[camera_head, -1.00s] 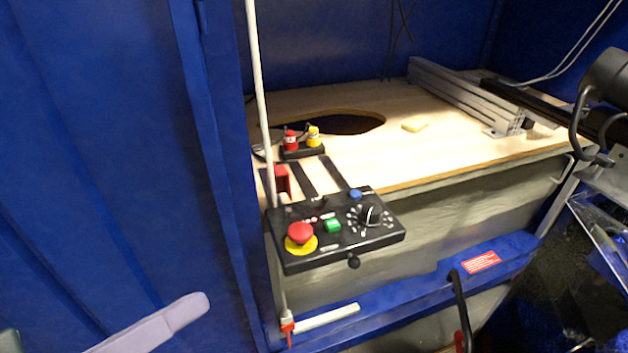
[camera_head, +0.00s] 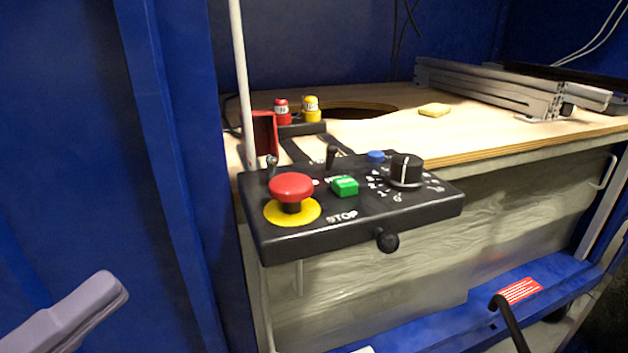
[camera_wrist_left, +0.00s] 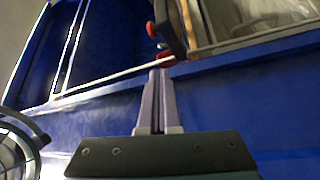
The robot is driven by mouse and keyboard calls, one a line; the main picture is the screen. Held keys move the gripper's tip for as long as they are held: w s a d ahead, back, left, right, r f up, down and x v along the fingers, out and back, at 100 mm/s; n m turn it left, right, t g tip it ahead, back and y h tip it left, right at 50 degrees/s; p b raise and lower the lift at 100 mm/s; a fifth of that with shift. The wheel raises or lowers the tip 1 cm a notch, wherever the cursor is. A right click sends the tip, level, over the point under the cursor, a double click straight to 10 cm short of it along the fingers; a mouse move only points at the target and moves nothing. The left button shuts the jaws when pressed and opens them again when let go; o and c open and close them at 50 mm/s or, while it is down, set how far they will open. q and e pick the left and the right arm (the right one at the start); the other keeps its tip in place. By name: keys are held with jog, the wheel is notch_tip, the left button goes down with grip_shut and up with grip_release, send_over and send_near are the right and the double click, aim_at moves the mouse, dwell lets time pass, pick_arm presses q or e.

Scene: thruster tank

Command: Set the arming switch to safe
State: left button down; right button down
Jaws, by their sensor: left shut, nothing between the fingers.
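The black control box (camera_head: 350,222) is in the middle of the head view. A small toggle switch (camera_head: 272,163) stands at its back left, in front of a raised red guard (camera_head: 264,135). A second toggle (camera_head: 331,155) stands behind the green button. I cannot read which is the arming switch or its setting. My left gripper (camera_head: 118,284) is shut and empty at the lower left, apart from the box. In the left wrist view, its closed fingers (camera_wrist_left: 159,72) point toward the box (camera_wrist_left: 172,30), seen at an angle. My right gripper is not in view.
The box also carries a red stop button (camera_head: 291,187), green button (camera_head: 344,186), blue button (camera_head: 375,156) and black dial (camera_head: 405,170). A white pole (camera_head: 240,70) rises behind its left end. A wooden tabletop (camera_head: 390,132) lies behind. Space left of the box is free.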

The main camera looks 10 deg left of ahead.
aim_at(268, 164)
pick_arm(q)
jog(key=b+x, duration=0.2)
jog(key=x, duration=1.2)
jog(key=shift+d, duration=0.1)
